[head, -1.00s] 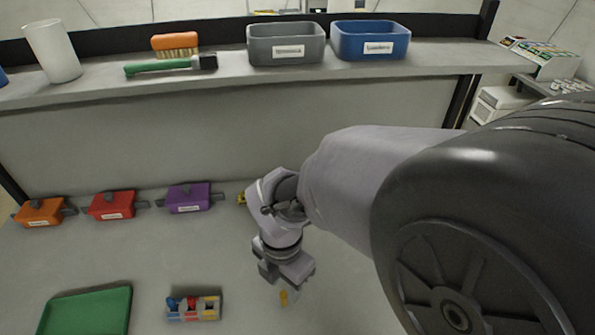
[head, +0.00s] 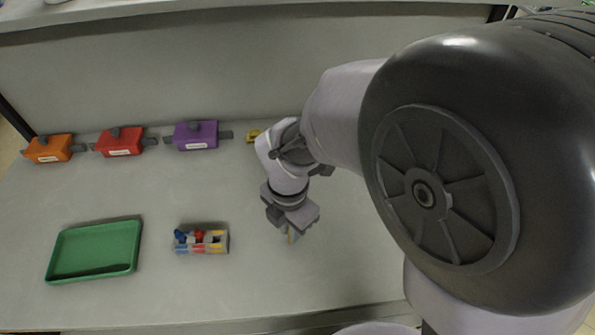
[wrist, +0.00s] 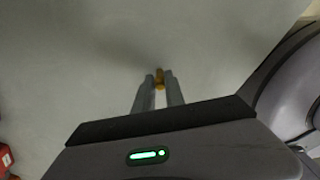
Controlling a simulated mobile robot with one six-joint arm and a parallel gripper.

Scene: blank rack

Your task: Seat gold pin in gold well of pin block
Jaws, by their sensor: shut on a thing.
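The gold pin (wrist: 160,76) is between the fingertips of my gripper (wrist: 159,84) in the wrist view. The fingers are shut on it. In the head view my gripper (head: 291,233) is above the bench, to the right of the pin block, and only a bit of the gold pin (head: 292,238) shows below it. The pin block (head: 206,248) is a small grey block with coloured stripes. Blue and red pins (head: 198,236) stand at its back, and yellow marks show on its right side. Its wells are too small to make out.
A green tray (head: 95,250) lies left of the block. Orange (head: 50,148), red (head: 121,141) and purple (head: 196,135) lidded boxes line the back. A yellow item (head: 254,136) is partly hidden behind my arm. The bench between block and gripper is clear.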

